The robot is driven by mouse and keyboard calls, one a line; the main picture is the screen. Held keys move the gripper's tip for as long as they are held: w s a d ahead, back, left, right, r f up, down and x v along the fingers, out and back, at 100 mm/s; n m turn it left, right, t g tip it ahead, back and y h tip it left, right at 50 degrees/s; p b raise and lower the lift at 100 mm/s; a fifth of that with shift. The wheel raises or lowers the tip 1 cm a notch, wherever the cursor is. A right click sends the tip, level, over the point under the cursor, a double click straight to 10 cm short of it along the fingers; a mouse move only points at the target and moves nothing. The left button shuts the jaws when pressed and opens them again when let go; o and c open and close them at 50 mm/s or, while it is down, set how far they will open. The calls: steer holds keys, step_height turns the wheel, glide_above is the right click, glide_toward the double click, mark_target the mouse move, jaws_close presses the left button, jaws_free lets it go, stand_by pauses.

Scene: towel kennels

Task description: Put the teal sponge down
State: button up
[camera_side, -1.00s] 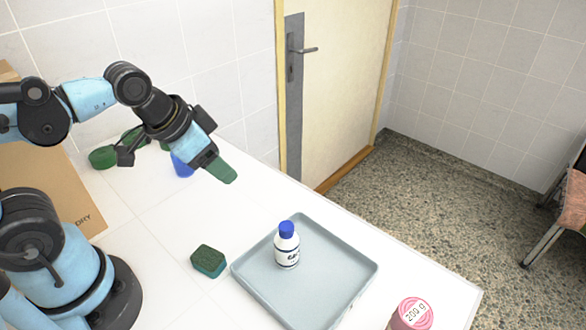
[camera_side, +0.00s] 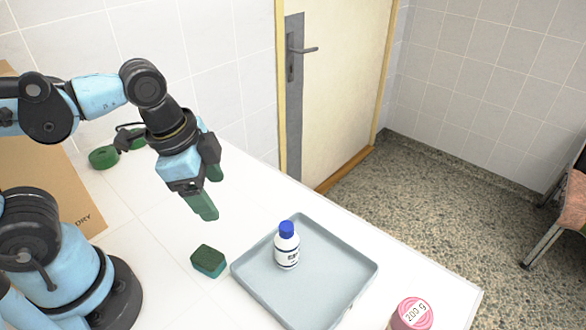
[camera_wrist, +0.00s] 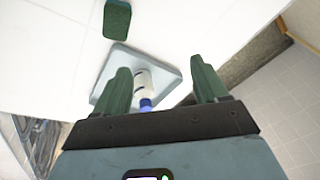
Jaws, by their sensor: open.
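The teal sponge (camera_side: 208,262) has a dark green top and lies flat on the white table, just left of the tray, apart from it. It also shows at the top of the wrist view (camera_wrist: 117,19). My gripper (camera_side: 208,196) is open and empty. Its green fingers hang above the table, higher than the sponge and behind it in the side view. In the wrist view the two fingers (camera_wrist: 163,88) stand apart, with the tray and bottle seen between them and the sponge beyond the left finger.
A grey-blue tray (camera_side: 322,300) holds an upright white bottle with a blue cap (camera_side: 287,247). A pink-lidded jar (camera_side: 412,314) stands at the front right. Green round things (camera_side: 104,157) lie at the back left. A cardboard box (camera_side: 40,185) lies by my base.

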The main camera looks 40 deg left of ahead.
mark_target(207, 256)
steer(key=s+d+m+g, duration=0.2)
steer(key=s+m+g, duration=0.1)
steer(key=s+m, duration=0.25)
steer(key=shift+m+y, duration=0.25)
steer(key=shift+y, duration=0.05)
steer(key=shift+w+a+f, duration=0.1)
steer(key=shift+w+f, duration=0.05)
steer(key=shift+f, duration=1.8)
steer(key=shift+w+d+f, duration=0.1)
steer(key=shift+w+f, duration=0.1)
steer(key=shift+f, duration=1.8)
steer(key=shift+w+a+f, duration=0.1)
steer(key=shift+w+f, duration=0.05)
steer(key=shift+f, duration=1.8)
steer(key=shift+c, duration=0.3)
steer(key=c, duration=1.1)
steer(key=shift+c, duration=0.4)
steer(key=shift+r, duration=0.15)
